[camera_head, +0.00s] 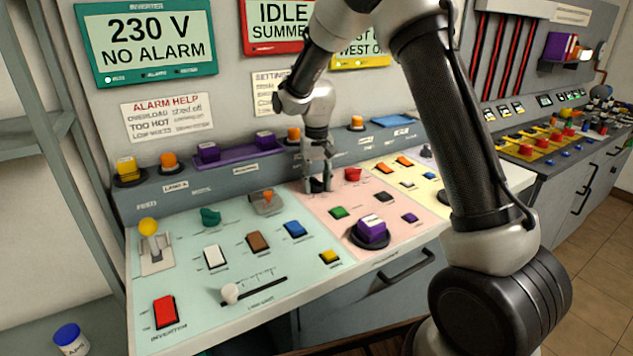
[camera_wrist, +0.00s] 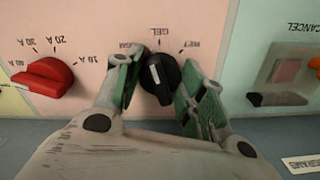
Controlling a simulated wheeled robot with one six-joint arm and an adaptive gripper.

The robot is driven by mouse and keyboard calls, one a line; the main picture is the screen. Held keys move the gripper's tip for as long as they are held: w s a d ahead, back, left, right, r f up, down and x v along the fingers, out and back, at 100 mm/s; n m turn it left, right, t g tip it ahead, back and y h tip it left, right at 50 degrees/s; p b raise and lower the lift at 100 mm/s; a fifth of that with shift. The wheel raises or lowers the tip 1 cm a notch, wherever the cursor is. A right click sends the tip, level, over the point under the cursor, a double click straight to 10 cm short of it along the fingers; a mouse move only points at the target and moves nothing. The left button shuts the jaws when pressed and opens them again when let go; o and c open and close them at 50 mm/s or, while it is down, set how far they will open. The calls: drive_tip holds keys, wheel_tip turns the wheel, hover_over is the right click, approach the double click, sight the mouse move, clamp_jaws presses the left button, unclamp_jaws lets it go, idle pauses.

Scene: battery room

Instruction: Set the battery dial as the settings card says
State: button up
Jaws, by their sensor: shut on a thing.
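The battery dial (camera_wrist: 161,78) is a black knob with a white pointer line, set in the pink panel. In the wrist view its labels appear upside down: GEL in the middle, WET to the right, and a third on the left partly covered by a finger. The pointer tilts slightly left of straight up, near the GEL side. My gripper (camera_wrist: 158,90) has its green pads on both sides of the dial and is shut on it.
A red knob (camera_wrist: 42,78) marked in amps sits beside the dial; it also shows in the head view (camera_head: 353,175). A cancel button (camera_wrist: 284,70) is on the pale green panel at the other side. A purple-topped knob (camera_head: 370,230) and several rockers stand nearer the front.

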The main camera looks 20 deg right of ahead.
sight(317, 179)
drive_tip(key=n, duration=0.5)
drive_tip(key=shift+n, duration=0.3)
idle(0.4)
drive_tip(key=o, duration=1)
wheel_tip(317, 179, up, 12)
